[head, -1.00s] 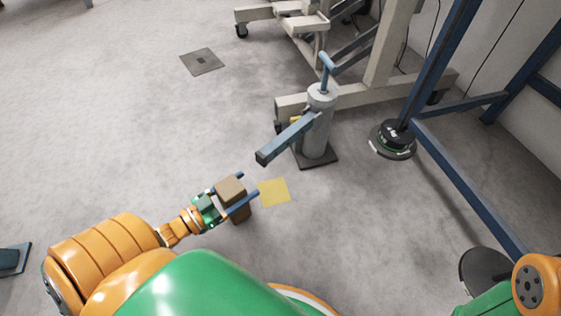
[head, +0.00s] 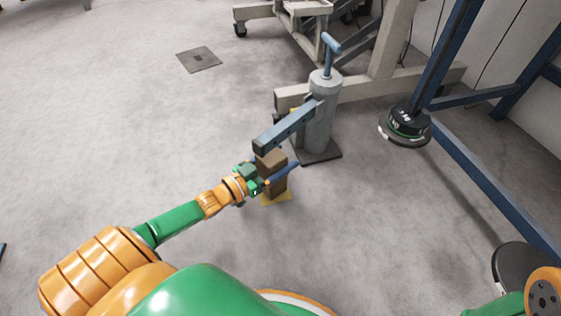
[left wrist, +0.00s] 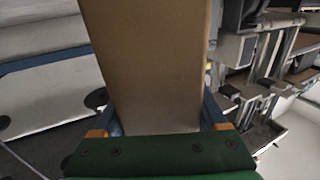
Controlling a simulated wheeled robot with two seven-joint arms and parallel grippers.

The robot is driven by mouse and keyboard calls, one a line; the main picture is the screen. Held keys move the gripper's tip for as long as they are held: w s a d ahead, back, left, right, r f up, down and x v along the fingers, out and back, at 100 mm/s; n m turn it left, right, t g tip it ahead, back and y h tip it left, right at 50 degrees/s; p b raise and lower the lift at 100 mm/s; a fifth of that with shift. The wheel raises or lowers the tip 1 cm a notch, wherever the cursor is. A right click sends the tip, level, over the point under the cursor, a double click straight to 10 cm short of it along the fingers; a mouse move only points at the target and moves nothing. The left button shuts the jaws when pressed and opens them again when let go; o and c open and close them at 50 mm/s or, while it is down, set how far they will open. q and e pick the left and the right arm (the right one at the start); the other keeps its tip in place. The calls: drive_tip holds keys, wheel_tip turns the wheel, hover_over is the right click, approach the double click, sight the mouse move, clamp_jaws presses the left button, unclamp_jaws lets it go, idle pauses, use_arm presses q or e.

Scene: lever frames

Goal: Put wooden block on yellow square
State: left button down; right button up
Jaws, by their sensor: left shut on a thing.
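The brown wooden block (head: 275,183) is held upright between the blue fingers of my left gripper (head: 277,164) in the head view. It fills the middle of the left wrist view (left wrist: 150,60), with a finger on each side. The yellow square (head: 275,198) lies on the floor; only its near edge shows below the block, which hides the rest. I cannot tell whether the block touches the square or hangs just above it. My right gripper is out of view.
A grey cylinder (head: 320,115) with a blue handle stands on a dark base just behind. Its blue-grey lever bar (head: 285,128) reaches over close to the block and gripper. Blue frame legs (head: 480,180) and a black round weight (head: 407,124) are to the right.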

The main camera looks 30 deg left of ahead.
sight(262, 170)
use_arm(q)
drive_tip(key=shift+f, duration=0.15)
unclamp_jaws()
drive_tip(key=shift+s+r, duration=0.1)
drive_tip(key=shift+r, duration=0.2)
drive_tip(key=p+v, duration=0.5)
drive_tip(key=v, duration=0.5)
drive_tip(key=shift+s+a, duration=0.15)
drive_tip(key=shift+s, duration=0.15)
drive_tip(key=shift+s+a, duration=0.15)
drive_tip(key=shift+s, duration=0.45)
